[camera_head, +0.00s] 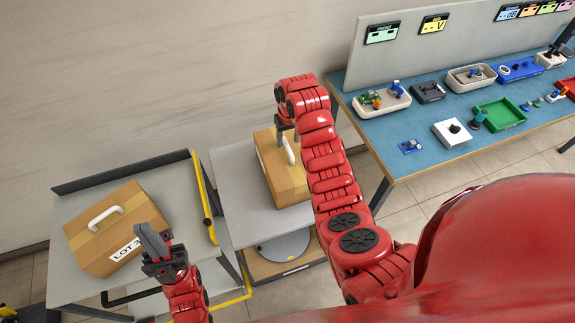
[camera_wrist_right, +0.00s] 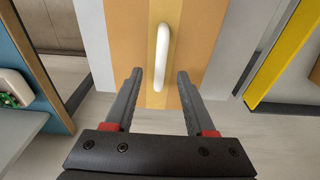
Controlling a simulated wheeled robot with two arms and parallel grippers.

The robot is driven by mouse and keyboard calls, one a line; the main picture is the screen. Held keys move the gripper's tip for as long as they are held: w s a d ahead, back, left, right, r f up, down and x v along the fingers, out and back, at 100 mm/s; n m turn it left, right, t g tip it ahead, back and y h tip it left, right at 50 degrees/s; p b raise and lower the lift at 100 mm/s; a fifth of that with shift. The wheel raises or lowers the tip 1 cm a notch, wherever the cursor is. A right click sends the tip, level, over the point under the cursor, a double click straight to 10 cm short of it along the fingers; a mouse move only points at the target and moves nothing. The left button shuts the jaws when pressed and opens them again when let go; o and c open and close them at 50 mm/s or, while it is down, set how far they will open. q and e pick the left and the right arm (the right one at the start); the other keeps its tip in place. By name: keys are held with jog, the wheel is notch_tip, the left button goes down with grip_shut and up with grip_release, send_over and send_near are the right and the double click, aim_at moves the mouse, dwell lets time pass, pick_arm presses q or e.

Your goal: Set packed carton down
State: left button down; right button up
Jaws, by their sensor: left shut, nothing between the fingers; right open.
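A brown carton (camera_head: 292,181) with a white handle (camera_head: 287,148) stands on the grey top of a small stand. My right gripper (camera_head: 285,135) is over this carton's far part and hides some of it. In the right wrist view, the open fingers of this gripper (camera_wrist_right: 159,75) lie either side of the handle's near end (camera_wrist_right: 162,50); I cannot tell how far above the carton they are. A second carton (camera_head: 112,245), marked "LOT 3" with the rest hidden, sits on the left table. My left gripper (camera_head: 153,242) is shut and empty, in front of its right side.
The left table (camera_head: 185,180) has a dark back rail and a yellow bar (camera_head: 205,205) on its right edge. A grey disc (camera_head: 285,247) lies on the stand's lower shelf. The blue workbench (camera_head: 415,130) at right holds trays and parts.

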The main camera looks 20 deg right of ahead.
aim_at(288, 146)
jog(key=shift+f+p, duration=0.1)
jog(key=shift+p, duration=0.25)
notch_tip(288, 146, down, 3)
jog(key=shift+w+p, duration=0.15)
jog(key=shift+p, duration=0.85)
jog(key=shift+w+f, duration=0.1)
jog(key=shift+f, duration=0.8)
grip_shut()
